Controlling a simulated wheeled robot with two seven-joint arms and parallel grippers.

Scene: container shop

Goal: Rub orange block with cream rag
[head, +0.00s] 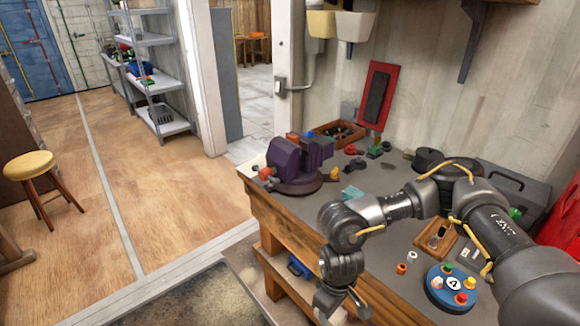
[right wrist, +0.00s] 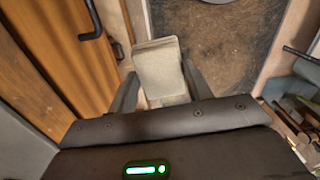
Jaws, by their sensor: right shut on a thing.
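My right gripper (head: 345,303) hangs low at the front edge of the workbench in the head view. In the right wrist view my right gripper (right wrist: 160,90) is shut on a pale cream, folded-looking piece (right wrist: 158,68), which looks like the cream rag. I cannot make out the rag in the head view. I cannot say for sure which thing is the orange block: a small orange piece (head: 401,268) stands on the bench, and another orange piece (head: 265,173) is by the vise. My left gripper is out of view.
The wooden workbench (head: 262,212) carries a purple vise (head: 296,165), a blue disc with coloured knobs (head: 436,292), a wooden tray (head: 427,245) and a dark toolbox (head: 520,186). A yellow-topped stool (head: 30,165) stands at the left. The floor between is open.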

